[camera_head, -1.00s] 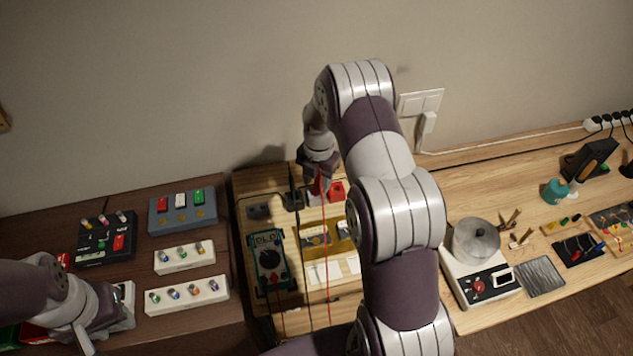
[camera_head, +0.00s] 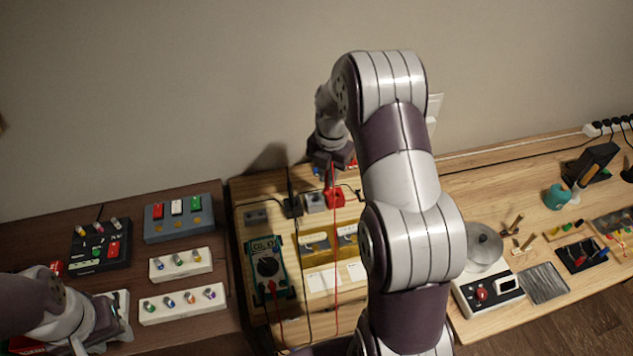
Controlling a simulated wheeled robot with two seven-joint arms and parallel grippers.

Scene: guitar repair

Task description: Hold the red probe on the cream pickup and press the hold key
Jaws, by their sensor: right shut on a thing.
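The teal multimeter (camera_head: 266,268) lies on the light wooden bench with a dark dial and a display; I cannot make out its hold key. My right gripper (camera_head: 332,172) is shut on the red probe (camera_head: 333,181), above the red block (camera_head: 335,198) at the back of the bench. The probe's red lead (camera_head: 336,290) runs down toward the front. Two gold-coloured trays (camera_head: 315,243) stand in front of the blocks; I cannot pick out the cream pickup for sure. My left gripper (camera_head: 98,335) is low at the left, its fingers too unclear to read.
A black probe stands in a black block (camera_head: 292,208), beside a grey block (camera_head: 315,204). White cards (camera_head: 322,281) lie before the trays. White knob strips (camera_head: 183,303) and a grey switch box (camera_head: 180,217) stand on the dark table.

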